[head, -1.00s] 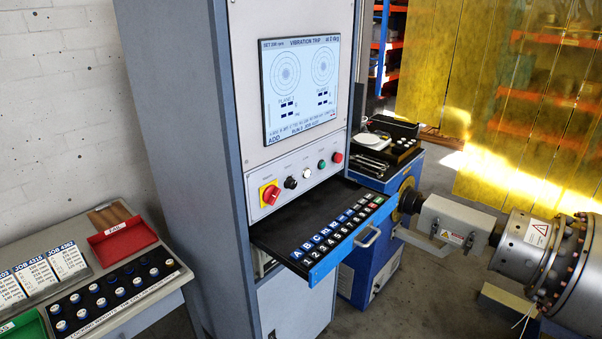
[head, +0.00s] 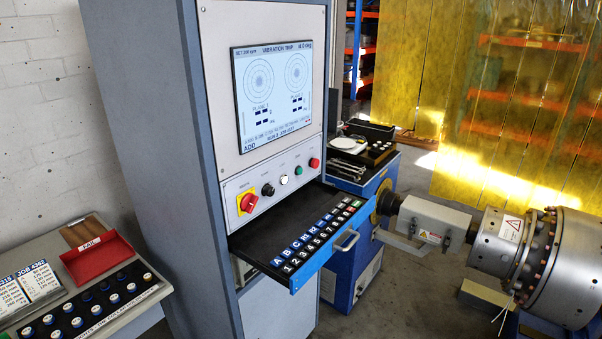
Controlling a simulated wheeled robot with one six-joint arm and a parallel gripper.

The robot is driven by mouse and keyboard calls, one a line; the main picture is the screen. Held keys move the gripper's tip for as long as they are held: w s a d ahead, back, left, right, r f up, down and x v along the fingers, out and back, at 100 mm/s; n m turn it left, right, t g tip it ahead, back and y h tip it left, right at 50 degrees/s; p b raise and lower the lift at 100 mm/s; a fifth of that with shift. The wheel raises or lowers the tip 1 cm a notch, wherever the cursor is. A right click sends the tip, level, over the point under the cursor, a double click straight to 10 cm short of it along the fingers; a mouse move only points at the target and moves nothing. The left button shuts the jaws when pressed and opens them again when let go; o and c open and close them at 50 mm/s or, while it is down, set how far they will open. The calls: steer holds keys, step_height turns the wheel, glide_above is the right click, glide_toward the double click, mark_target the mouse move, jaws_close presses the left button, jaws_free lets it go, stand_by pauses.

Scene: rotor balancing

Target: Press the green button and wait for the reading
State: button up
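The green button (head: 299,170) sits on the control panel of the grey cabinet (head: 150,120), between a white button (head: 284,180) and a red button (head: 314,162). Nothing touches it. The screen (head: 279,98) above shows two round plots under the heading "VIBRATION TRIP", with "ADD" at the lower left and small number fields that I cannot read. My gripper is not in view.
A drawer of lettered and numbered keys (head: 315,235) juts out below the panel. A bench with a red tray (head: 97,257) stands left; the rotor machine (head: 545,255) stands right.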

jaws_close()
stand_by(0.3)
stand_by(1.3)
